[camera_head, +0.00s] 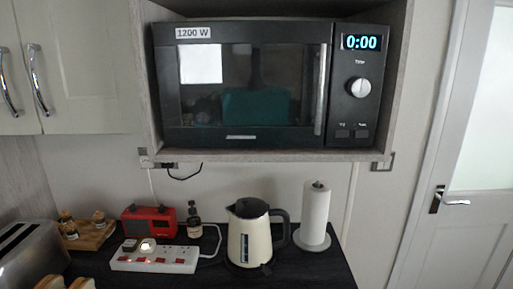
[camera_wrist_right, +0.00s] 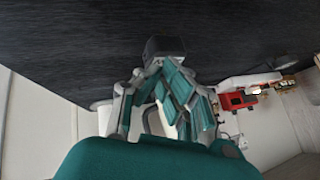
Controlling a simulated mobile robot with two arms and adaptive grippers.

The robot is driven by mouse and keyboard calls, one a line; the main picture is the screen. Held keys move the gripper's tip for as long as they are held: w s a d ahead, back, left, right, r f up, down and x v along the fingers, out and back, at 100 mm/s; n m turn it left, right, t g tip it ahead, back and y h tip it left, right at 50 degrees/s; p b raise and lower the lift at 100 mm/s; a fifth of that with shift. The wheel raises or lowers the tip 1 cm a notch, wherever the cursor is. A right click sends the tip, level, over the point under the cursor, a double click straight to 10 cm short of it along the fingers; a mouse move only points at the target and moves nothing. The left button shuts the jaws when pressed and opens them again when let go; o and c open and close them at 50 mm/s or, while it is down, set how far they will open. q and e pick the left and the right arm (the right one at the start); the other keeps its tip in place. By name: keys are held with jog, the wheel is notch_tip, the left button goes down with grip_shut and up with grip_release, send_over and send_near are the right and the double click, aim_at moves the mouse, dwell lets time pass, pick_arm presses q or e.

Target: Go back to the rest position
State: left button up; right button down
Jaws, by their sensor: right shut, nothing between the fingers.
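My right gripper (camera_wrist_right: 165,68) shows in the right wrist view, with its teal fingers drawn together at the tips and nothing held between them. A dark block shows at the fingertips; I cannot tell whether it is part of the gripper. Pale shapes behind the fingers are mostly hidden. Neither gripper shows in the head view. My left gripper is in no view.
A cream kettle (camera_head: 247,238), a paper towel roll (camera_head: 315,213), a lit power strip (camera_head: 154,258), a red radio (camera_head: 148,221) and a toaster (camera_head: 31,259) stand on the dark counter. A microwave (camera_head: 240,88) sits above. A door (camera_head: 470,220) is at right.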

jog(key=s+d+f+n+g+h, duration=0.1)
jog(key=s+d+f, duration=0.15)
jog(key=s, duration=0.65)
jog(key=s+d+f+n+g+h, duration=0.1)
jog(key=s+d+g, duration=0.15)
jog(key=s, duration=0.55)
jog(key=s+d+f+n+h, duration=0.1)
jog(key=s+d+f, duration=0.15)
jog(key=s, duration=0.65)
notch_tip(320, 180, down, 30)
jog(key=s+d+g+b, duration=0.1)
jog(key=s+g+b, duration=0.1)
jog(key=b, duration=0.1)
jog(key=s+d+f+n+b, duration=0.1)
jog(key=s+d+f, duration=0.2)
jog(key=s+f, duration=1.3)
jog(key=shift+f+g+h, duration=0.2)
jog(key=shift+g+h, duration=0.1)
jog(key=shift+g, duration=0.15)
